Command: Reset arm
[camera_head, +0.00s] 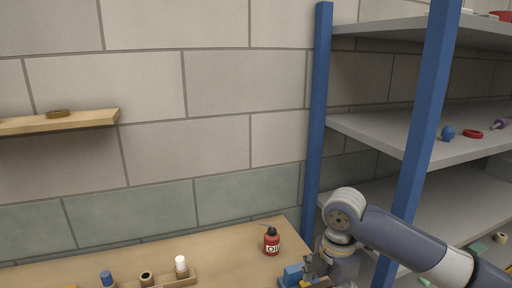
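My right arm comes in from the lower right and bends down at a rounded grey joint in front of the blue rack post. My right gripper (312,272) is low at the picture's bottom edge, by the right end of the wooden workbench (215,258). Its fingers are partly cut off and blend with a blue tool like a vise (293,273), so I cannot tell whether they are open, shut or touching it. My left gripper and arm are not in view.
A red oil can (271,242) stands on the bench. A wooden holder (181,277) bears a white-topped bottle and a blue-capped one. A grey shelf rack with blue posts (317,130) fills the right. A wooden wall shelf (60,123) is at left.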

